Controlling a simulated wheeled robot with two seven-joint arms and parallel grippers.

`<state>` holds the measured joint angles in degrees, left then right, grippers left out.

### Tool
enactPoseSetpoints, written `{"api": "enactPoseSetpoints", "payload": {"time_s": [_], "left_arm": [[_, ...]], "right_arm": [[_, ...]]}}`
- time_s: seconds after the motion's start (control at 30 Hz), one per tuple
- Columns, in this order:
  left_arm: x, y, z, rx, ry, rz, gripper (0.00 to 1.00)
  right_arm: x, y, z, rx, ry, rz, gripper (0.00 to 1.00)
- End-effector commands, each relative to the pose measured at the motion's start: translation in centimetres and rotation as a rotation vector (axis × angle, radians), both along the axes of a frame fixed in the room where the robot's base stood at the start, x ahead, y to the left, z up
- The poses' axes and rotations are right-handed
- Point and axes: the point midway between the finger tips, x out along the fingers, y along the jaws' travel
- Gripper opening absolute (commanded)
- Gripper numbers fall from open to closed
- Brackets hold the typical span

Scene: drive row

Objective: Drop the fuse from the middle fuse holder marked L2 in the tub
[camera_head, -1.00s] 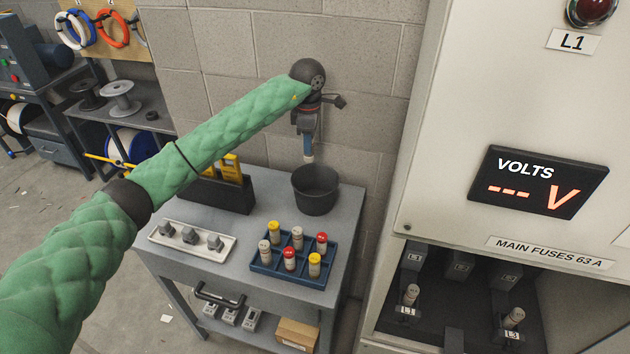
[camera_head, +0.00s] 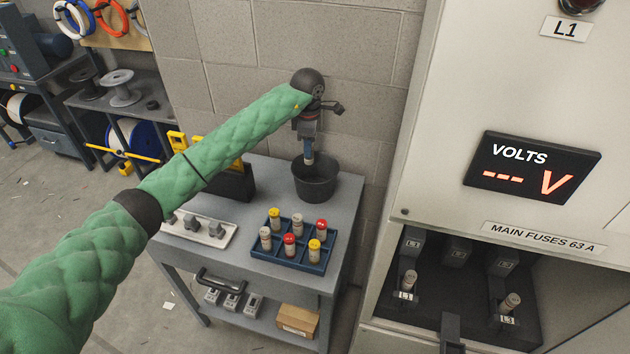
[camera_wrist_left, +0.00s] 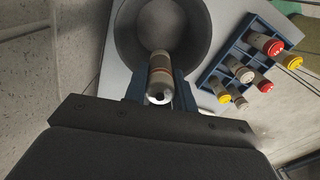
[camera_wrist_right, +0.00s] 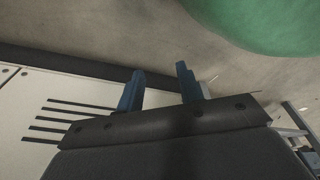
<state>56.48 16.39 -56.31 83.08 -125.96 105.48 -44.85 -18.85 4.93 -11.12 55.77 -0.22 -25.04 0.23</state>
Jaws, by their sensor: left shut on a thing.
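My left gripper (camera_head: 309,158) is shut on a fuse and hangs over the black tub (camera_head: 315,190), its tip level with the tub's back rim in the head view. In the left wrist view the pale fuse with a brown band (camera_wrist_left: 160,70) sits between the blue fingers, its far end over the tub's opening (camera_wrist_left: 204,18). The middle fuse holder (camera_head: 457,252) in the cabinet shows no fuse. The L1 holder (camera_head: 407,283) and L3 holder (camera_head: 510,303) each hold one. My right gripper (camera_wrist_right: 160,82) is open and empty in its wrist view.
The tub stands on a grey cart (camera_head: 345,200) against the block wall. A blue rack (camera_head: 288,258) of several capped fuses and a white tray (camera_head: 205,232) stand in front of it. The cabinet (camera_head: 480,80) rises to the right.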

Motion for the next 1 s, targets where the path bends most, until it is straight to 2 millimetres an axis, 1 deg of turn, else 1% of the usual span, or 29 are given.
{"api": "enactPoseSetpoints", "payload": {"time_s": [0.03,0.1,0.13,0.23,0.43,0.57,0.67,0.7,0.77,0.83,0.87,1.0], "left_arm": [[0.0,0.0,0.0,0.000,0.000,0.000,0.02],[0.0,0.0,0.0,0.000,0.000,0.000,0.02],[0.0,0.0,0.0,0.000,0.000,0.000,0.32],[0.0,0.0,0.0,0.000,0.000,0.000,0.52],[0.0,0.0,0.0,0.000,0.000,0.000,0.52],[0.0,0.0,0.1,0.000,0.000,0.000,0.52],[0.0,0.0,0.6,-0.001,-0.001,0.000,0.52],[0.1,0.0,0.9,-0.001,-0.002,-0.001,0.52],[0.1,0.0,1.7,0.000,-0.003,-0.001,0.52],[0.0,0.0,2.6,0.000,-0.003,-0.002,0.52],[0.1,0.0,3.0,0.000,-0.003,-0.001,0.52],[0.1,0.0,4.7,0.000,-0.002,-0.001,0.52]], "right_arm": [[-0.7,0.0,-0.1,-0.001,0.007,0.000,0.36],[-1.4,-0.1,-0.2,-0.001,0.015,0.000,0.36],[-1.6,-0.1,-0.3,-0.002,0.017,0.000,0.36],[-2.0,-0.3,-0.3,-0.004,0.021,0.001,0.36],[-1.7,-0.8,-0.3,-0.008,0.018,0.003,0.36],[-1.0,-0.9,-0.3,-0.010,0.012,0.003,0.36],[-0.5,-0.9,-0.6,-0.009,0.012,0.002,0.36],[-0.2,-0.7,-0.6,-0.008,0.011,0.003,0.36],[1.0,0.4,0.2,0.002,-0.005,0.001,0.36],[2.2,0.8,0.6,0.006,-0.012,0.001,0.36],[2.1,1.0,0.9,0.006,-0.006,-0.001,0.36],[3.1,1.6,2.2,0.009,0.005,-0.005,0.36]]}}
